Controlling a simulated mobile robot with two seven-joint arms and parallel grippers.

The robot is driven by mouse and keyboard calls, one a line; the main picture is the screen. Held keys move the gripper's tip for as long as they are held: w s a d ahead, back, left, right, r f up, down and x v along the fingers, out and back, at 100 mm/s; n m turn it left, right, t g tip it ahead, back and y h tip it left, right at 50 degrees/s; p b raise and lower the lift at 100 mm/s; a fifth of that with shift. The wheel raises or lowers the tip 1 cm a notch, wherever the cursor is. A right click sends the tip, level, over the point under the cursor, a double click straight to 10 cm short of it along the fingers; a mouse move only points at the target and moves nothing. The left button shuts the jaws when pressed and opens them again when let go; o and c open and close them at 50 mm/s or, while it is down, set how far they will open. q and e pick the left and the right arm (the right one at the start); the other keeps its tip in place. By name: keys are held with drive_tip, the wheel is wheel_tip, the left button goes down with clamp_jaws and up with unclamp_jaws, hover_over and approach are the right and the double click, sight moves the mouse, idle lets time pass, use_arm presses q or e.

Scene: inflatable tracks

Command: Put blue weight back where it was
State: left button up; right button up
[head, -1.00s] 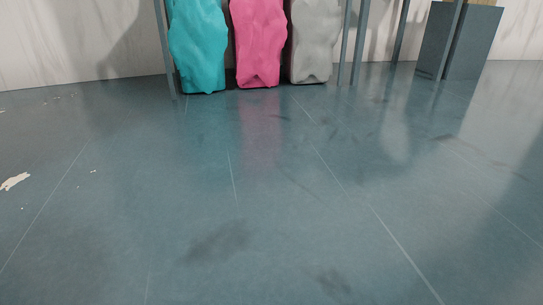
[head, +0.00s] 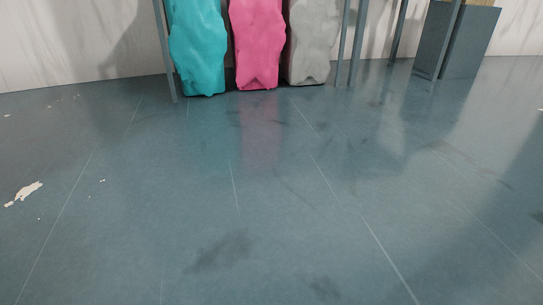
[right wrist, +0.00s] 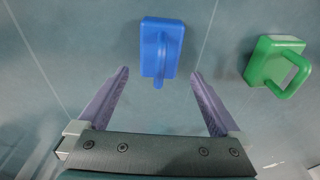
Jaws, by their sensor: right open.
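The blue weight (right wrist: 161,47) shows in the right wrist view, a block with a handle on top, just past the fingertips and near the middle between them. It appears to be over or on the blue-grey floor; I cannot tell its exact height. My right gripper (right wrist: 158,74) is open, its two fingers spread wide, with nothing between them at the palm. A green weight (right wrist: 277,63) with a loop handle is to the right of the blue one. Neither weight nor either gripper is in the head view.
In the head view, teal (head: 198,45), pink (head: 257,45) and grey (head: 314,42) lumpy bags stand against the wall between thin metal legs. A dark grey box (head: 457,40) stands at the back right. A pale patch (head: 25,193) marks the left floor. The middle floor is clear.

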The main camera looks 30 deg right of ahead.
drive_tip(key=shift+s+a+r+p, duration=0.1)
drive_tip(key=shift+r+p, duration=0.2)
drive_tip(key=shift+r, duration=0.55)
wheel_tip(320, 180, up, 8)
drive_tip(key=a+r+n+y, duration=0.1)
drive_tip(key=a+n, duration=0.1)
drive_tip(key=a, duration=0.1)
drive_tip(key=s+d+r+n+t, duration=0.1)
drive_tip(key=s+d+r+n, duration=0.1)
drive_tip(key=d+r, duration=0.5)
wheel_tip(320, 180, up, 5)
drive_tip(key=shift+s+f+n+t, duration=0.2)
drive_tip(key=shift+s+n+t, duration=0.2)
drive_tip(key=shift+s, duration=0.25)
drive_tip(key=shift+d, duration=0.1)
